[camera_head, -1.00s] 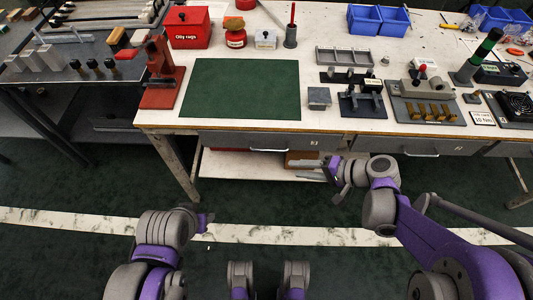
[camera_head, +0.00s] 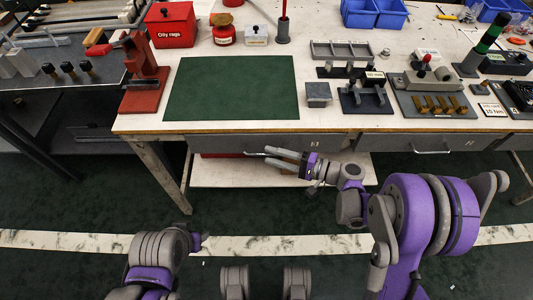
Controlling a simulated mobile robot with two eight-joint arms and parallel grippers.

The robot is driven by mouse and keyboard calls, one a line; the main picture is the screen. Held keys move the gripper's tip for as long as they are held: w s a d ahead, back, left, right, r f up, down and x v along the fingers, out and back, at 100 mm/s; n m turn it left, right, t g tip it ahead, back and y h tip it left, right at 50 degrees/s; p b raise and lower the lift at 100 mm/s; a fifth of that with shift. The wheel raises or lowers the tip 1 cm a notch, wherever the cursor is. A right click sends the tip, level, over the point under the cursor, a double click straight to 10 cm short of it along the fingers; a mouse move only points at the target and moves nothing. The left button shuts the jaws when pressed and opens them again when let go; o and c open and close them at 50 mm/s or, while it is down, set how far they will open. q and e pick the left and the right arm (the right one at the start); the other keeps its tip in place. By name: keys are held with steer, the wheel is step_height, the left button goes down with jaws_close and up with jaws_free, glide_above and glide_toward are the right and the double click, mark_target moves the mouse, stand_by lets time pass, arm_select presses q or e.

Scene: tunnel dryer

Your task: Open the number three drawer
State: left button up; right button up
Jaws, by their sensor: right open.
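The drawer with a label that looks like a 3 (camera_head: 335,143) is under the bench front, left of a second drawer. It looks closed. Its handle (camera_head: 252,154) shows only at its left end; my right gripper hides the rest. My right gripper (camera_head: 274,157) is open, its fingers pointing left across the handle area. I cannot tell whether it touches the handle. My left gripper (camera_head: 203,240) is low at the left, well away from the bench, and its jaws are too small to read.
A second drawer (camera_head: 405,142) with its own handle (camera_head: 432,152) sits to the right. The bench top (camera_head: 310,60) carries a green mat (camera_head: 232,88), a red press (camera_head: 145,80) and several fixtures. A lower shelf (camera_head: 225,178) lies beneath the drawer.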

steer(key=shift+x, duration=1.25)
jaws_close()
stand_by(0.5)
